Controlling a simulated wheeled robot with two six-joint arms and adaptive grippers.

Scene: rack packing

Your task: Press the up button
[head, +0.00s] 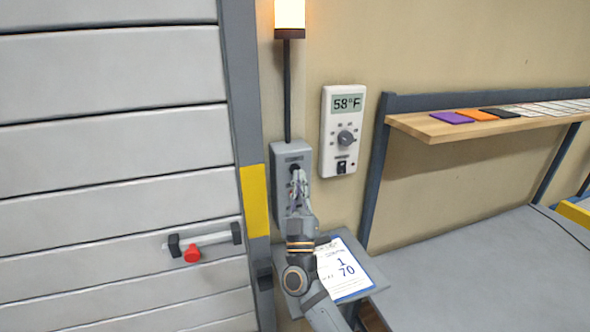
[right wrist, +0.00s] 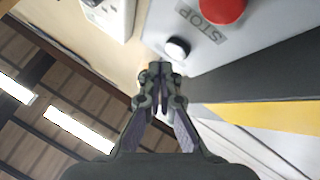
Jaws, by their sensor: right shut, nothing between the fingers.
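The grey control box (head: 279,163) is fixed to the wall beside the big door. The right wrist view shows the box face (right wrist: 161,22) with a red button (right wrist: 222,8) labelled STOP and a small white button (right wrist: 177,46) with a dark ring. No up mark is readable. My right gripper (head: 298,173) is in front of the box and hides its lower part. In the right wrist view its fingertips (right wrist: 160,70) are shut and empty, close to the white button. I cannot tell whether they touch it. My left gripper is not in view.
A thermostat (head: 339,104) reading 58°F hangs right of the box. A lamp (head: 290,14) sits above on a pole. A clipboard sheet (head: 343,269) is below. The slatted door (head: 110,140) with a red-knobbed handle (head: 193,254) is left. A shelf (head: 470,128) is right.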

